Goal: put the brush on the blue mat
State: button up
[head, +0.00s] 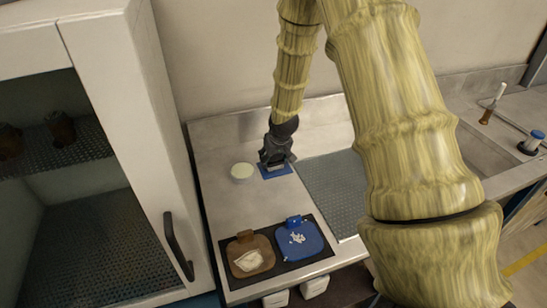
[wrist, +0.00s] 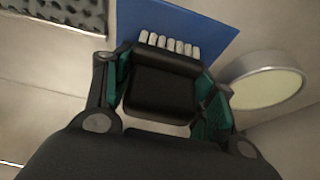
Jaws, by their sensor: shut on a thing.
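My gripper (head: 276,158) is low over the counter beside the back wall. In the wrist view my gripper (wrist: 165,85) is shut on a dark block with a row of pale tufts (wrist: 168,43), which looks like the brush. The tufts lie over the near edge of the blue mat (wrist: 205,22). I cannot tell whether the brush touches the mat. In the head view the blue mat (head: 268,174) shows under and in front of my gripper, partly hidden by it. The brush itself is hard to make out there.
A round pale-topped dish (head: 242,172) stands just left of the mat. A grey textured panel (head: 335,190) lies to the right. A black tray (head: 282,274) with a brown and a blue pan is in front. A white cabinet (head: 130,110) stands at the left.

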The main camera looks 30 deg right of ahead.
jog(key=shift+f, duration=0.1)
jog(key=o, duration=1)
jog(key=shift+b+v, duration=1.1)
jog(key=shift+v, duration=5)
